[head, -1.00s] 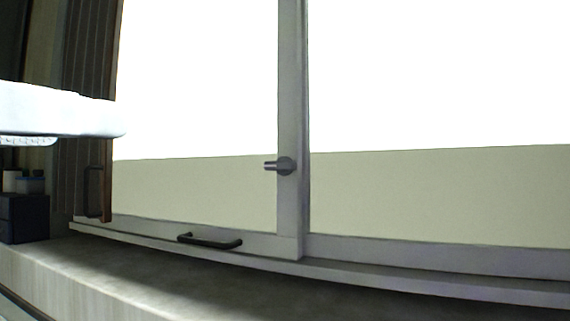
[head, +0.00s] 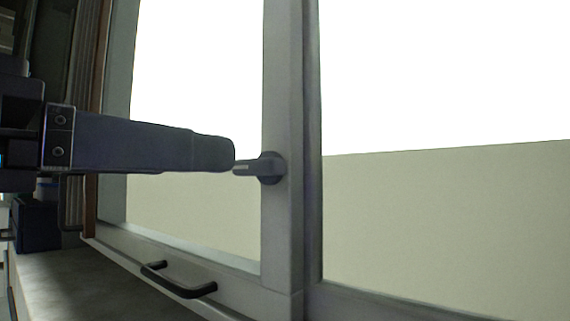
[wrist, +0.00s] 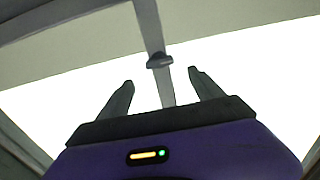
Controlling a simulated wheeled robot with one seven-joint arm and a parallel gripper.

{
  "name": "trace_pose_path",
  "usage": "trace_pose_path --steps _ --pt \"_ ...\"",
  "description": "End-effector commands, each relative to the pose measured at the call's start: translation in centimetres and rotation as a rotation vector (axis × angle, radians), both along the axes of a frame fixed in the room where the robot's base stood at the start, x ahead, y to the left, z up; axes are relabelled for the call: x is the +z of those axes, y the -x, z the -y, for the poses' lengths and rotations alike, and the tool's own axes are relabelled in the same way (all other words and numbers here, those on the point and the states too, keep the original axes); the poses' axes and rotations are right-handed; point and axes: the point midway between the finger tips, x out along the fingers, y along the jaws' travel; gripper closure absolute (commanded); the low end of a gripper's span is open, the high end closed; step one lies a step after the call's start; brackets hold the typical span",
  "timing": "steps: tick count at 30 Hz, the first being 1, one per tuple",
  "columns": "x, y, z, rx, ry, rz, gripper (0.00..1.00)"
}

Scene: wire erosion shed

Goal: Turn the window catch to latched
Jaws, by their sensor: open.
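The window catch (head: 268,168) is a small dark grey knob with a short lever, mounted on the upright frame bar. Its lever points left, about level, in the head view. My gripper (head: 226,154) comes in from the left, its visible fingertip just left of the catch and overlapping the lever's end; I cannot tell if they touch. The other finger is hidden there. In the wrist view my gripper (wrist: 160,80) is open, and the catch (wrist: 160,61) lies ahead, in line with the gap between the fingers.
A dark bar handle (head: 180,284) sticks out from the lower window rail, below my gripper. The upright frame bar (head: 284,230) stands behind the catch. A wooden-edged shutter or panel (head: 99,130) is at left.

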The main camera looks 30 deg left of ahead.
Motion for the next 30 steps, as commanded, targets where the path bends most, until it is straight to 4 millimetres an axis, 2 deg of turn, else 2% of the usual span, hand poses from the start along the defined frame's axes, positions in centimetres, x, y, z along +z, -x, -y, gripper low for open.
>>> trace_pose_path --steps 5,12,18,29,30 --pt "0.1 -1.2 0.1 0.000 0.001 -0.001 0.24" --pt "0.2 -4.9 0.4 -0.001 0.000 -0.001 0.24" --pt "0.1 -7.1 0.5 0.000 0.001 0.000 0.24" --pt "0.0 -7.8 0.6 0.000 0.001 0.001 0.24" --pt "0.0 -7.8 0.6 0.000 0.001 0.001 0.28"
